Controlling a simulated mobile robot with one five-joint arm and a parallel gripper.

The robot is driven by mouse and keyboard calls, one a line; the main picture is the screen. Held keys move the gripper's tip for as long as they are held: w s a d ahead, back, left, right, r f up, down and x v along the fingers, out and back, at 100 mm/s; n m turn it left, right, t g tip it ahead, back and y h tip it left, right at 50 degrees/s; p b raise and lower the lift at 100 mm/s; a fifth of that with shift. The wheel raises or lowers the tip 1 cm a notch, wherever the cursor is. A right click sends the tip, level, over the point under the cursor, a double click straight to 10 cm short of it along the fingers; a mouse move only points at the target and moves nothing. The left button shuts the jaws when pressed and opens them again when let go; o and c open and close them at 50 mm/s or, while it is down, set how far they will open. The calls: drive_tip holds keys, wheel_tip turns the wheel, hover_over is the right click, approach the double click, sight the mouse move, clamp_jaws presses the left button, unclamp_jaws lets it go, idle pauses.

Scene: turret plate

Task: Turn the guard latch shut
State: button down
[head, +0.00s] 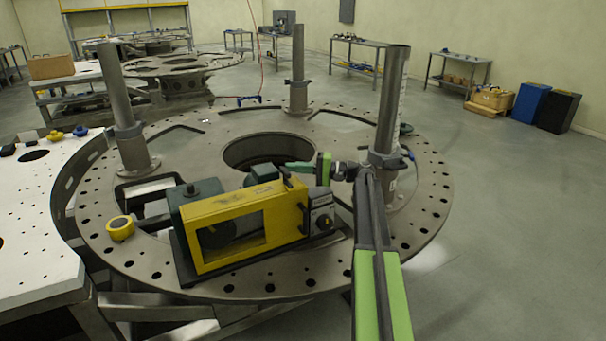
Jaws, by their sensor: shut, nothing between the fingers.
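A yellow guard (285,202) with a window stands on a dark base on the round turret plate (105,225). A grey box with a dark round knob (322,222) sits at the guard's right end. A small dark upright piece (286,178) shows near the guard's top right corner; I cannot tell surely which part is the latch. My gripper (288,167) is shut and empty, pointing left just above and behind that corner. Whether its tips touch anything cannot be told.
Three upright grey posts rise from the plate; one (391,105) stands right beside my arm. A large hole (240,153) lies behind the guard. A yellow-capped handle (120,228) sticks out at left. A white perforated table (35,245) adjoins the left side.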

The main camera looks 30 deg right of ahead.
drive_tip(key=d, duration=1.3)
drive_tip(key=shift+d, duration=0.4)
drive_tip(key=shift+w, duration=0.1)
